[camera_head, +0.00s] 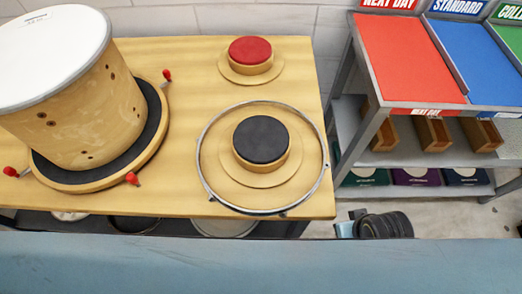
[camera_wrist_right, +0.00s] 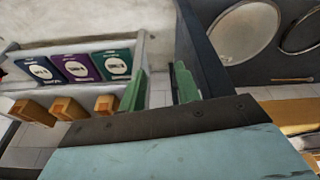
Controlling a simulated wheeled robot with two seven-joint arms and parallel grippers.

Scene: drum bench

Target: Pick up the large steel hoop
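The large steel hoop (camera_head: 197,152) lies on the wooden bench top in the head view. It surrounds a round wooden stand with a black pad (camera_head: 262,139) and reaches near the bench's right edge. Small lugs show on its rim. My right gripper (camera_wrist_right: 160,88) shows in the right wrist view with two green fingers apart and nothing visible between them. The hoop on the bench top does not show in that view. My left gripper is not in view.
A drum shell with a white head (camera_head: 50,55) stands on a black-padded base with red-knobbed clamps at left. A red-topped stand (camera_head: 250,50) is behind the hoop. A rack with coloured trays (camera_head: 408,62) stands right. Round drum parts (camera_wrist_right: 245,32) lie beneath the bench.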

